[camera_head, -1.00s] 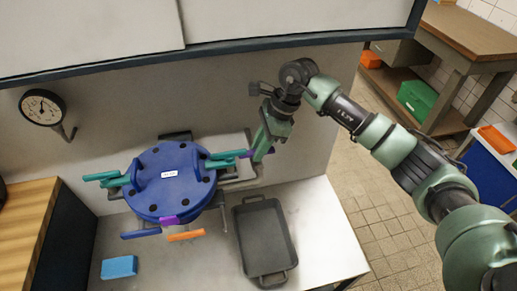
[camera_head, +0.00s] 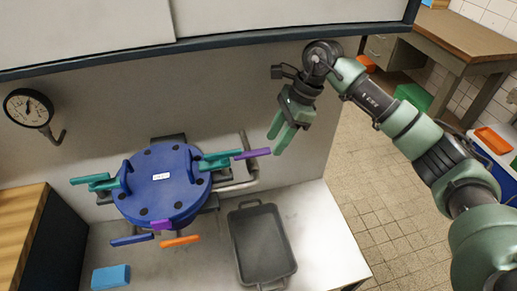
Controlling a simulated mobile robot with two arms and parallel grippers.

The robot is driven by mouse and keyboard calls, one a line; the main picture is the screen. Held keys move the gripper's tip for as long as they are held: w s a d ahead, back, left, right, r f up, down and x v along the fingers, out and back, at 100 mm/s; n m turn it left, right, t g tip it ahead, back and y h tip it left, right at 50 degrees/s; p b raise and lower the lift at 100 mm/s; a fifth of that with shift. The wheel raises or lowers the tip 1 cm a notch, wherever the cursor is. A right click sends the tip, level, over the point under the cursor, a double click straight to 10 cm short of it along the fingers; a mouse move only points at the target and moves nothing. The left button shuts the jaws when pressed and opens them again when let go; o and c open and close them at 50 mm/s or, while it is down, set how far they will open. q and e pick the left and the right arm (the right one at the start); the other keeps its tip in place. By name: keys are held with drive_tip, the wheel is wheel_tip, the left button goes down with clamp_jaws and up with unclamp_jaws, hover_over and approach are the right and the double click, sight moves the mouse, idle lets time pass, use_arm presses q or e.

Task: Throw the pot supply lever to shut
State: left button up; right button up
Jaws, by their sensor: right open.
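A round blue pot (camera_head: 162,185) with dark bolts and a small white label stands at the left of the bench. Several levers stick out around it: teal ones at its left (camera_head: 92,180) and right (camera_head: 216,162), a dark blue one (camera_head: 132,239) and an orange one (camera_head: 180,241) at the front. A purple lever (camera_head: 253,154) points right from the right side. I cannot tell from the label which is the pot supply lever. My right gripper (camera_head: 278,140) is open and empty, fingers down, just beyond the purple lever's free end. My left gripper is out of view.
A dark tray (camera_head: 232,242) lies on the bench (camera_head: 310,225) right of the pot. A blue block (camera_head: 111,276) lies front left. A round gauge (camera_head: 28,108) is on the wall. Grey pipes run behind the pot. Overhead is a cabinet edge (camera_head: 250,38).

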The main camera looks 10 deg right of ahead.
drive_tip(key=d+b, duration=0.1)
drive_tip(key=d, duration=0.6)
drive_tip(key=shift+s+d, duration=0.15)
drive_tip(key=shift+d, duration=0.05)
